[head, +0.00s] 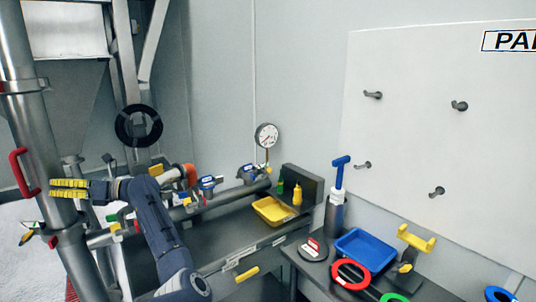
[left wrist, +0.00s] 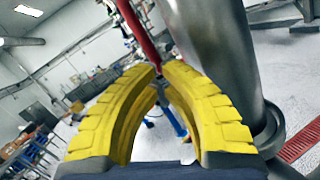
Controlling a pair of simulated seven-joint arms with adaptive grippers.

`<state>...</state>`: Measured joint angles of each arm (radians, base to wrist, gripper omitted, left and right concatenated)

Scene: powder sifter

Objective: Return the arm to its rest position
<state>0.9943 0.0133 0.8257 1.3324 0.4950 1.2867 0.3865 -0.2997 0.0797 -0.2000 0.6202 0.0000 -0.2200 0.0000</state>
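My left gripper (head: 69,188) has yellow ribbed fingers and is at the far left of the head view, in front of the large grey pipe. In the left wrist view its fingers (left wrist: 160,72) arch inward and their tips come together, with nothing seen held. A red handle (head: 24,172) on the pipe is just left of the fingertips. It also shows beyond the tips in the left wrist view (left wrist: 137,29); whether they touch it I cannot tell. My dark blue left arm (head: 160,240) reaches up from the bottom. My right gripper is not in view.
The steel pipe (left wrist: 220,60) stands close beside the fingers. A horizontal pipe with blue-handled valves (head: 208,184) and a gauge (head: 266,135) runs right of my arm. A yellow tray (head: 272,210), blue tray (head: 363,248) and red ring (head: 350,274) are on benches at the right.

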